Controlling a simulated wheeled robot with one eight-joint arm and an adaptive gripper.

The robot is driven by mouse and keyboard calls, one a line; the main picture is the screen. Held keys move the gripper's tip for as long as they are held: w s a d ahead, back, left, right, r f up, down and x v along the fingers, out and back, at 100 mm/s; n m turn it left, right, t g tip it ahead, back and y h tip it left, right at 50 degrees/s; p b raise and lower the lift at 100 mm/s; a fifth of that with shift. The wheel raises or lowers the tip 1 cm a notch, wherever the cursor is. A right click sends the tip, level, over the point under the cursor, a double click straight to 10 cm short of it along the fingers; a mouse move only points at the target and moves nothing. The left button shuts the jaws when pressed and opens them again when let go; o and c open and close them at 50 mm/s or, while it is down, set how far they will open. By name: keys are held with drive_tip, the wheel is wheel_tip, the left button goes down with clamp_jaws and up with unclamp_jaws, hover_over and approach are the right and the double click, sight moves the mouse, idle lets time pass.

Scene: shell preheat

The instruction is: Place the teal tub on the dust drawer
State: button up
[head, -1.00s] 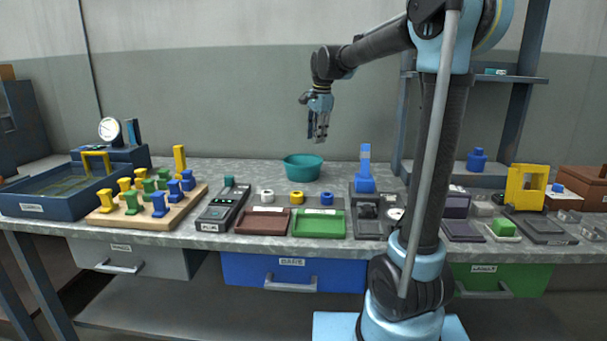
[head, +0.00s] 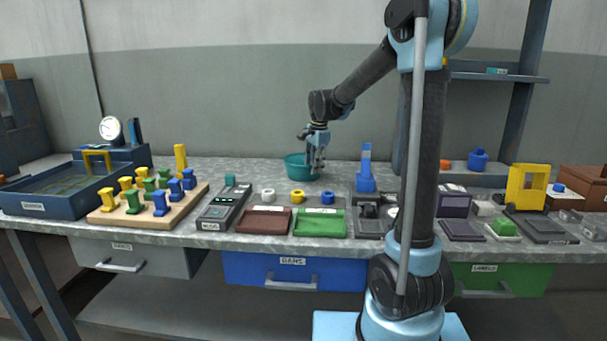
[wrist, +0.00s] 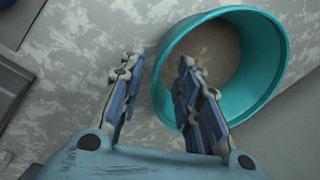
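The teal tub (head: 296,168) stands upright at the back of the bench; the wrist view shows it (wrist: 276,72) from above, with a greyish brown inside. My gripper (head: 315,168) is at the tub's right side in the head view. In the wrist view my gripper (wrist: 160,85) has its fingers apart, the right finger overlapping the tub's near rim and the left finger outside it. Contact cannot be told. The grey drawer (head: 150,262) under the bench at left has a small label, perhaps the dust drawer's; it looks closed.
A blue drawer (head: 245,270) and a green drawer (head: 525,280) are under the bench. A peg board (head: 130,219), a brown tray (head: 262,221), a green tray (head: 319,223) and a blue upright part (head: 366,170) surround the tub's area.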

drive_tip(key=shift+w+a+f, duration=0.1)
drive_tip(key=shift+w+f, duration=0.05)
drive_tip(key=shift+f, duration=0.85)
clamp_jaws()
drive_tip(key=shift+r, duration=0.15)
